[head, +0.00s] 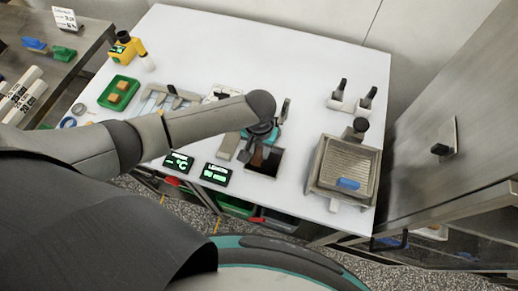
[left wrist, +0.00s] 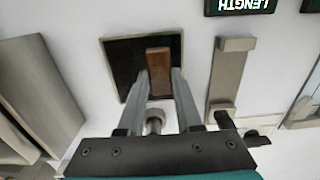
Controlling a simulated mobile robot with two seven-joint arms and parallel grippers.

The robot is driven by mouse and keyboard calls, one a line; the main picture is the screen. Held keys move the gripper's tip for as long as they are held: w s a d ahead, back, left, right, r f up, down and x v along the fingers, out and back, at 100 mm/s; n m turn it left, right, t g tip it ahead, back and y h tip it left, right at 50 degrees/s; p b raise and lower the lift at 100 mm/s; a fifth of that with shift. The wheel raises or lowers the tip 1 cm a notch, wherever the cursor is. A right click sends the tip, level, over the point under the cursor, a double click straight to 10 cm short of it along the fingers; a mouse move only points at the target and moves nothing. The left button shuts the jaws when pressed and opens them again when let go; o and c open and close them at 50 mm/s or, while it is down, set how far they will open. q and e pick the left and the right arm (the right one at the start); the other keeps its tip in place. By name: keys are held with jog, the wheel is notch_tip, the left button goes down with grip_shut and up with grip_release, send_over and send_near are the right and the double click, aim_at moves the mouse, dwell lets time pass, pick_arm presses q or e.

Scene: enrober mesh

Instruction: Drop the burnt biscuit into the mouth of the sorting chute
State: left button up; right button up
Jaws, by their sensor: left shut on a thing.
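The sorting chute's mouth (head: 275,165) is a dark square opening with a thin metal rim, set in the white table near its front edge. It also shows in the left wrist view (left wrist: 124,60). My left gripper (head: 260,146) is over it, pointing down. In the left wrist view my left gripper (left wrist: 158,88) is shut on a brown, oblong biscuit (left wrist: 159,62). The biscuit appears over the right half of the dark opening, within the rim's outline; its height above it is hard to tell. My right gripper is in neither view.
Two black displays (head: 216,174) stand left of the chute. A slotted metal gauge (left wrist: 228,75) lies beside it. A metal mesh tray (head: 340,165) with a blue piece (head: 348,184) stands to the right. A green tray (head: 119,92) with biscuits is at the left.

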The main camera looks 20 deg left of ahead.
aim_at(260, 155)
pick_arm(q)
jog(key=o, duration=1)
jog(key=shift+o, duration=0.3)
jog(key=shift+a, duration=0.1)
jog(key=shift+a, duration=0.15)
jog(key=shift+w+r, duration=0.15)
jog(key=shift+r, duration=0.4)
notch_tip(260, 155, up, 14)
jog(key=p, duration=0.2)
jog(key=shift+d+r, duration=0.15)
jog(key=shift+d, duration=0.3)
jog(key=shift+s, duration=0.2)
